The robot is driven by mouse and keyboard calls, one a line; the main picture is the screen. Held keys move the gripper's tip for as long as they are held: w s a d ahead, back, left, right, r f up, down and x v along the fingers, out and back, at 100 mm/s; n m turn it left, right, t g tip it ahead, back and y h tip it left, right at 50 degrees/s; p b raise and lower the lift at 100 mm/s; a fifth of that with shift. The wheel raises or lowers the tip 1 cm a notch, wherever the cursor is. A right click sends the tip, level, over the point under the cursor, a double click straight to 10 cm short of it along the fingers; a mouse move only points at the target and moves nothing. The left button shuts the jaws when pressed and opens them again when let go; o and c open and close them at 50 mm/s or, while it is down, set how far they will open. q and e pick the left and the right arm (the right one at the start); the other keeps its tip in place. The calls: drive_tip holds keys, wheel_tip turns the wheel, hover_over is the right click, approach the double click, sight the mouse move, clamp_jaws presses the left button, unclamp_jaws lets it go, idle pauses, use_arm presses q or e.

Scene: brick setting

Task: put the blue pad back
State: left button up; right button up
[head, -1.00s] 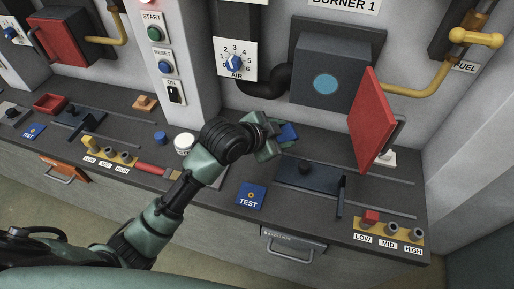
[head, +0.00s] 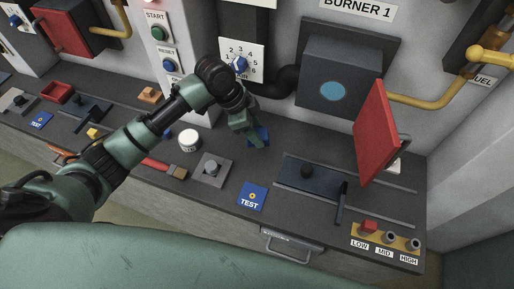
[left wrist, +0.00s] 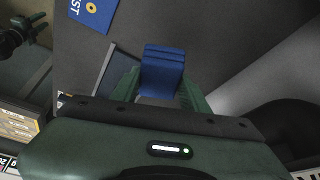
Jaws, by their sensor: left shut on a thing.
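My left gripper (head: 256,140) is shut on the blue pad (head: 260,134), a small block held between the fingertips. In the left wrist view the pad (left wrist: 162,72) sits between the two green fingers. In the head view the gripper hangs over the back of the dark counter, below the AIR dial, and partly hides the pad. Whether the pad touches the counter is unclear. A grey square plate with a round knob (head: 212,168) lies in front and to the left of the gripper.
The blue TEST card (head: 251,196) lies near the counter's front edge. A white jar (head: 189,141) and a brush (head: 170,169) lie to the left. A dark sliding plate (head: 312,176) and the open red burner door (head: 376,133) are to the right.

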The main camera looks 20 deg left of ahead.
use_arm(q)
wheel_tip(320, 180, down, 10)
drive_tip(key=shift+f+p, duration=0.1)
drive_tip(key=shift+p, duration=0.7)
drive_tip(key=o, duration=1.2)
drive_tip(key=b+v, duration=0.3)
drive_tip(key=v, duration=0.9)
drive_tip(key=shift+d, duration=0.1)
